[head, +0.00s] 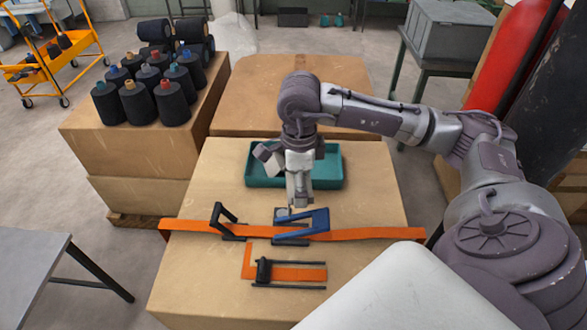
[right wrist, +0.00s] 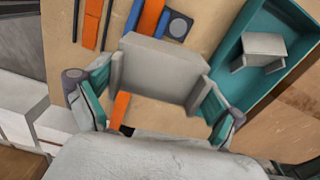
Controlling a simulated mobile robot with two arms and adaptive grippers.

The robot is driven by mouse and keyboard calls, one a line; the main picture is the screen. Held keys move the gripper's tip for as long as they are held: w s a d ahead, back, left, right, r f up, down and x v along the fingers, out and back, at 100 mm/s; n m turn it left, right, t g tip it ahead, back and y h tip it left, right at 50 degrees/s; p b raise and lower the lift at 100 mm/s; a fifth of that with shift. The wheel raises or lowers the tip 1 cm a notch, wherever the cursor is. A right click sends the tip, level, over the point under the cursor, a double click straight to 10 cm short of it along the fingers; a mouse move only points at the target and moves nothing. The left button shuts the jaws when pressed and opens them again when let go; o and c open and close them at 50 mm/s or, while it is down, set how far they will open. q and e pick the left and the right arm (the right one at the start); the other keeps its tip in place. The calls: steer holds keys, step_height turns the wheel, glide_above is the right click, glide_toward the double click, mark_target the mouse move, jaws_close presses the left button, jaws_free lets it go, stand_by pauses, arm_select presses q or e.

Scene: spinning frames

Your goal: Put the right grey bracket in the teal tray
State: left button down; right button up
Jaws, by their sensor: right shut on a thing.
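The teal tray (head: 331,167) lies at the back of the near tan table; it also shows at the right in the right wrist view (right wrist: 228,72). One grey bracket (right wrist: 265,50) is inside the tray; in the head view it seems to be the pale piece (head: 267,156) at the tray's left. My right gripper (head: 299,201) points down just in front of the tray. In the right wrist view, my right gripper (right wrist: 155,100) is shut on another grey bracket (right wrist: 162,60), held between its fingers. Its fingertips are hard to make out in the head view. My left gripper is out of view.
A long orange strap (head: 360,234) crosses the table, with a blue frame (head: 305,226) and a black frame (head: 222,222) on it. An orange piece with black bars (head: 296,272) lies in front. Dark yarn cones (head: 137,102) stand on boxes at the left.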

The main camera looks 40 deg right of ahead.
steer(key=w+d+r+n+b, duration=0.1)
steer(key=d+n, duration=0.9)
steer(key=n, duration=0.8)
steer(key=d+r+n+b, duration=0.1)
steer(key=d+n+b, duration=0.1)
steer(key=d+n, duration=1.15)
steer(key=w+a+f+n+b, duration=0.1)
steer(key=w+a+f+b, duration=0.1)
steer(key=w+f, duration=0.1)
steer(key=w+a+f+n+b, duration=0.1)
steer(key=w+a+f+b, duration=0.1)
steer(key=w+a+f, duration=0.1)
steer(key=w+a+f+n+b, duration=0.1)
steer(key=w+a+f+b, duration=0.1)
steer(key=w+a+f, duration=0.1)
steer(key=shift+w+a+f, duration=0.1)
steer(key=shift+w+f, duration=0.35)
steer(key=shift+f, duration=0.2)
steer(key=shift+w+a+f, duration=0.1)
steer(key=shift+w+f, duration=0.3)
steer(key=shift+f, duration=0.2)
steer(key=shift+r, duration=0.15)
steer(key=o, duration=0.8)
